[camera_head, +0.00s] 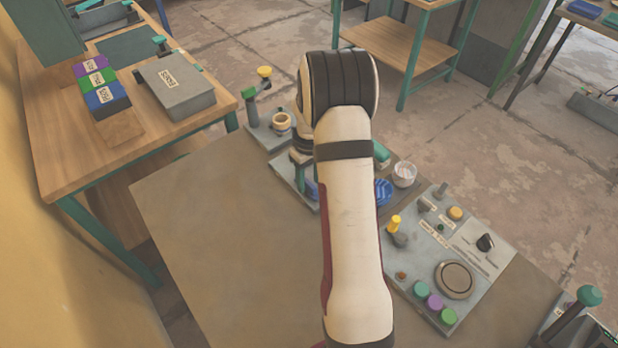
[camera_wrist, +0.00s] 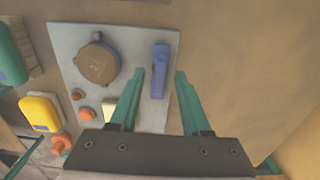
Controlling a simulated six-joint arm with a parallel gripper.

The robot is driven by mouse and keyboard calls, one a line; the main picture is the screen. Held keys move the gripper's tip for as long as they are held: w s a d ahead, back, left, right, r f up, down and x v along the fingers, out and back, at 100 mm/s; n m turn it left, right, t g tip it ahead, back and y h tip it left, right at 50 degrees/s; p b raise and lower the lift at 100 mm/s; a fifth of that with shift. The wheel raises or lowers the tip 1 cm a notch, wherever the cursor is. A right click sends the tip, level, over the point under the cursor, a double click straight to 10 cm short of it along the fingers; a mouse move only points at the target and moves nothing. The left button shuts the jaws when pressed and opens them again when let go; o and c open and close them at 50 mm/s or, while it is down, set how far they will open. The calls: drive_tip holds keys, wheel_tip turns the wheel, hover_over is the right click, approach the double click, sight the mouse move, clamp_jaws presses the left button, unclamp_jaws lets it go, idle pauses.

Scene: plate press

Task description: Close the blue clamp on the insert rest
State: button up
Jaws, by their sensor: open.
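The blue clamp (camera_wrist: 160,60) shows in the wrist view as a narrow upright bar at the right side of a grey plate (camera_wrist: 135,37), which I take to be the insert rest. A brown round piece (camera_wrist: 97,63) sits on the plate, left of the clamp. My gripper (camera_wrist: 159,73) is open and empty, its two teal fingers apart. The clamp appears between the fingertips in the picture; the height gap cannot be told. In the head view my arm hides the gripper, and I cannot single out the clamp there.
Small orange and red knobs and a yellow block (camera_wrist: 40,111) lie left of my gripper. In the head view, a control board (camera_head: 420,262) with knobs stands to the right and a wooden bench (camera_head: 55,150) to the left. The tabletop (camera_head: 230,235) is bare at left.

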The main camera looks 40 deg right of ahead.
drive_tip(key=shift+c, duration=0.3)
clamp_jaws()
idle(0.3)
drive_tip(key=m, duration=0.9)
drive_tip(key=shift+m, duration=0.3)
drive_tip(key=m, duration=0.4)
drive_tip(key=shift+m, duration=2.1)
drive_tip(key=shift+f, duration=0.1)
